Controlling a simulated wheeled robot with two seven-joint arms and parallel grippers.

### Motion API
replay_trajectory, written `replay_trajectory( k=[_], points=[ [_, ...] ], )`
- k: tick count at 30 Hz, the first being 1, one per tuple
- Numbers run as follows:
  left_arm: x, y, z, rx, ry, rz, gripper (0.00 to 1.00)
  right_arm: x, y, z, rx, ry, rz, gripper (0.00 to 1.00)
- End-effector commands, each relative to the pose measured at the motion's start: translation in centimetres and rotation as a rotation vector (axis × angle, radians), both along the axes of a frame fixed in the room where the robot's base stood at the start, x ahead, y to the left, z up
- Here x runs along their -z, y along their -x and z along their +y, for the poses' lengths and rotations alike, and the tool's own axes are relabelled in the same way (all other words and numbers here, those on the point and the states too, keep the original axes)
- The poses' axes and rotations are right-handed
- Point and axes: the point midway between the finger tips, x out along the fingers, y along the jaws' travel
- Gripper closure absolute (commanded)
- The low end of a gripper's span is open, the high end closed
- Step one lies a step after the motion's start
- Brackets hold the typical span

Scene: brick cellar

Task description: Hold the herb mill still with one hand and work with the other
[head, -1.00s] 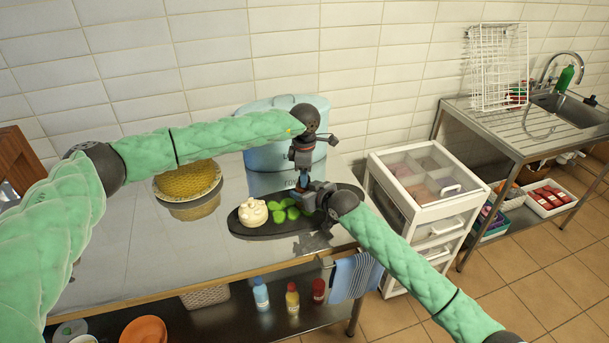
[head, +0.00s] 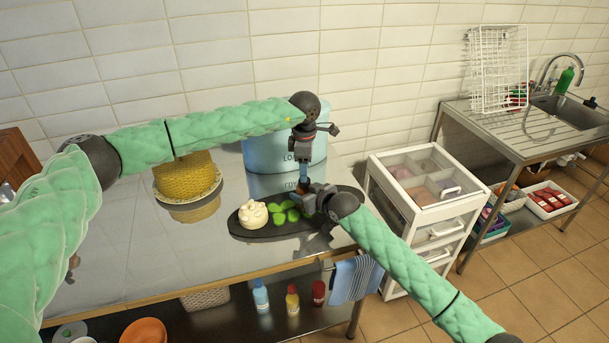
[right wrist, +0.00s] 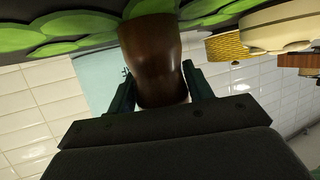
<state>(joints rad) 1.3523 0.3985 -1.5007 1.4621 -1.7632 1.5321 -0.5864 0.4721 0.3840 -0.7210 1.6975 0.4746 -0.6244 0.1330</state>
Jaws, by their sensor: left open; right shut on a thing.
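The herb mill (right wrist: 152,60) is a brown, waisted body in the right wrist view, with the fingers of my right gripper (right wrist: 160,95) on both sides of it. In the head view only a small brown part of the mill (head: 303,183) shows, at the back edge of the dark board. My right gripper (head: 308,198) is shut on it from the front right. My left gripper (head: 304,170) is open and points down from above, close over the mill's top. I cannot tell whether its fingertips touch the mill.
The dark oval board (head: 262,232) carries a pale bun-like item (head: 253,215) and green slices (head: 287,213). A blue canister (head: 262,155) stands behind my left gripper. A yellow woven item on a stand (head: 187,178) is left of it. The front left tabletop is clear.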

Motion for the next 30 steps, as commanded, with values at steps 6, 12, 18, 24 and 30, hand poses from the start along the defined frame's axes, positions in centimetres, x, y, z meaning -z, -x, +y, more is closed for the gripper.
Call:
replay_trajectory(
  k=[6, 12, 18, 24, 30],
  points=[
    [-4.4, -0.1, 0.0, 0.0, 0.001, -0.003, 0.44, 0.0, 0.0, 0.0, 0.0, 0.0, 0.0, 0.75],
    [-6.9, -0.1, 0.1, 0.0, 0.0, -0.001, 0.44, 0.0, 0.0, 0.0, 0.0, 0.0, 0.0, 0.75],
    [-7.9, -0.1, 0.1, 0.0, -0.001, 0.0, 0.44, 0.0, 0.0, 0.0, 0.0, 0.0, 0.0, 0.75],
    [-8.0, -0.1, 0.1, 0.0, -0.001, 0.0, 0.44, 0.0, 0.0, 0.0, 0.0, 0.0, 0.0, 0.75],
    [-7.9, -0.1, 0.1, 0.0, 0.0, 0.0, 0.44, 0.0, 0.0, 0.0, 0.0, 0.0, 0.0, 0.23]
  ],
)
